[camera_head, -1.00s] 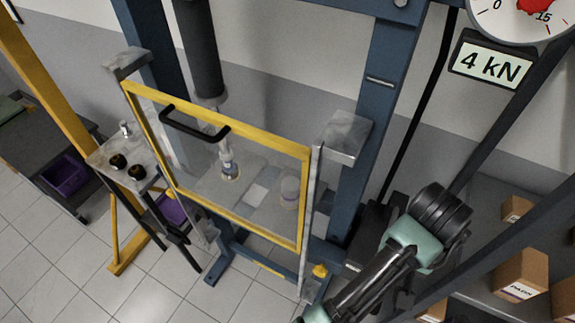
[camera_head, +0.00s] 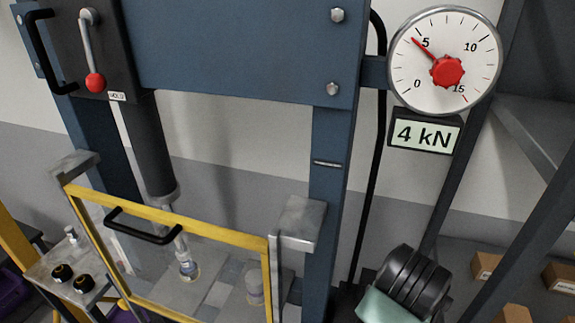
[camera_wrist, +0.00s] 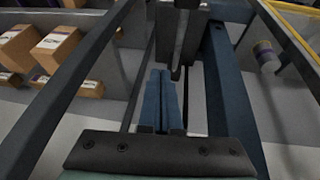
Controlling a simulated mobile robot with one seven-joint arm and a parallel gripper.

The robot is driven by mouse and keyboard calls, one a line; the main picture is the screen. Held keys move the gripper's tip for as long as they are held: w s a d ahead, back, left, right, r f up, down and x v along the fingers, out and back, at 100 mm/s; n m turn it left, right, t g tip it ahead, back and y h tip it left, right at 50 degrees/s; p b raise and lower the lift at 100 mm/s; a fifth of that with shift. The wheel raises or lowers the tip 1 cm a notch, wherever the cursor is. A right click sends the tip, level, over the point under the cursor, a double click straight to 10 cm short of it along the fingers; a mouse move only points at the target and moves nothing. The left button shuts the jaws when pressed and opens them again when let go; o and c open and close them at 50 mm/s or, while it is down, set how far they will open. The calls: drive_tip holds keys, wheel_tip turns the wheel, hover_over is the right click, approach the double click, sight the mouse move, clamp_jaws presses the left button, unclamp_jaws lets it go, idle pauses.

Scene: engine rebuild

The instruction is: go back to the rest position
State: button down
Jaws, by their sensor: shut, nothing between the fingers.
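My gripper (camera_wrist: 162,78) shows in the wrist view, with its two fingers side by side and closed, nothing between them. It points along the dark and blue bars of the press frame; whether it touches any of them I cannot tell. In the head view only a part of my arm shows at the bottom right, and the gripper is out of sight there.
The blue press frame (camera_head: 235,50) carries a dial gauge (camera_head: 420,60) and a "4 kN" display (camera_head: 424,133). A yellow-framed guard (camera_head: 165,208) with a black handle stands before the ram (camera_head: 150,150). A red-knobbed lever (camera_head: 95,82) is upper left. Cardboard boxes (camera_head: 487,266) sit at lower right.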

drive_tip(key=w+d+r+t+h+b, duration=0.2)
drive_tip(key=w+r+t+h+b, duration=0.15)
drive_tip(key=w+r+t, duration=0.5)
drive_tip(key=s+a+r+t+b, duration=0.1)
drive_tip(key=a+r+t+b, duration=0.1)
drive_tip(key=r, duration=0.5)
drive_tip(key=s+a+r+t+b, duration=0.1)
drive_tip(key=a+r+t+b, duration=0.2)
drive_tip(key=r, duration=0.4)
drive_tip(key=s+a+r+n+t+y+b, duration=0.3)
drive_tip(key=s+a+r+t+y, duration=0.3)
drive_tip(key=s+a+r+t, duration=0.4)
drive_tip(key=s+a+r+b, duration=0.1)
drive_tip(key=s+a+r, duration=0.1)
drive_tip(key=a+r, duration=0.1)
drive_tip(key=shift+s+a+r+n, duration=0.2)
drive_tip(key=shift+s+a+n, duration=0.1)
drive_tip(key=shift+s+a, duration=0.05)
drive_tip(key=shift+f, duration=0.1)
